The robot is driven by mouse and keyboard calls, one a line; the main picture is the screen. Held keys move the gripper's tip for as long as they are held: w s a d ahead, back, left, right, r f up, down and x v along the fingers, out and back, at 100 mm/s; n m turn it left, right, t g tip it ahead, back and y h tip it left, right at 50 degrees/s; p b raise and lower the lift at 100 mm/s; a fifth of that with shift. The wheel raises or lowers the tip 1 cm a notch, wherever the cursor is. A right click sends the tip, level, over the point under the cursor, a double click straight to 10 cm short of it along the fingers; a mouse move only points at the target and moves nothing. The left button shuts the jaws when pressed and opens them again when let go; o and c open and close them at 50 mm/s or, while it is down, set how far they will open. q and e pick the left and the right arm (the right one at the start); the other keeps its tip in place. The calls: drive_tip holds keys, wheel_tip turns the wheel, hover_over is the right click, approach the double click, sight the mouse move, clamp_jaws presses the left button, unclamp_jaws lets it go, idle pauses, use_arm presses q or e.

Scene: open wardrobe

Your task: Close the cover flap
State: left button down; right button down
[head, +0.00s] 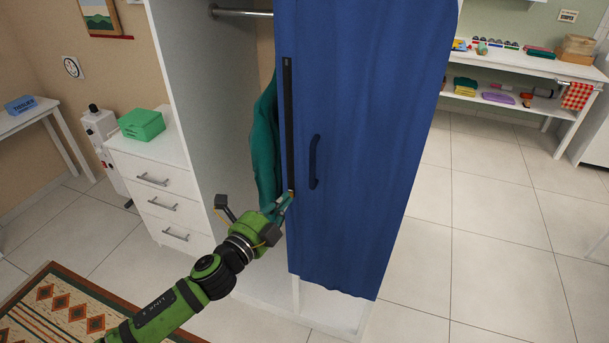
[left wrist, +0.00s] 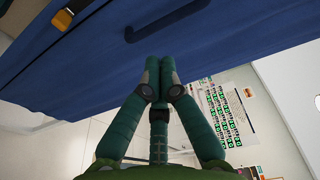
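The cover flap (head: 370,130) is a blue fabric panel hanging across the right part of the open wardrobe's front. It carries a dark curved handle (head: 314,162) and, near its left edge, a long dark strip (head: 288,125) with an orange lower end. My left gripper (head: 287,200) is at the flap's left edge, by the strip's lower end and lower left of the handle. In the left wrist view its fingers (left wrist: 158,68) are together in front of the blue fabric (left wrist: 90,60), with the handle (left wrist: 165,20) beyond the tips. I see nothing between them; contact with the fabric is unclear. My right gripper is out of view.
The wardrobe's left side is open, with a rail (head: 240,12) and a teal garment (head: 265,145) partly behind the flap. White drawers (head: 165,190) with a green box (head: 141,124) stand left. A patterned rug (head: 70,310) lies front left. Tiled floor at right is clear.

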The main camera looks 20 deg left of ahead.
sight(311, 172)
use_arm(q)
drive_tip(key=p+x, duration=0.2)
drive_tip(key=x, duration=0.7)
drive_tip(key=shift+w+d, duration=0.1)
drive_tip(key=shift+w, duration=0.3)
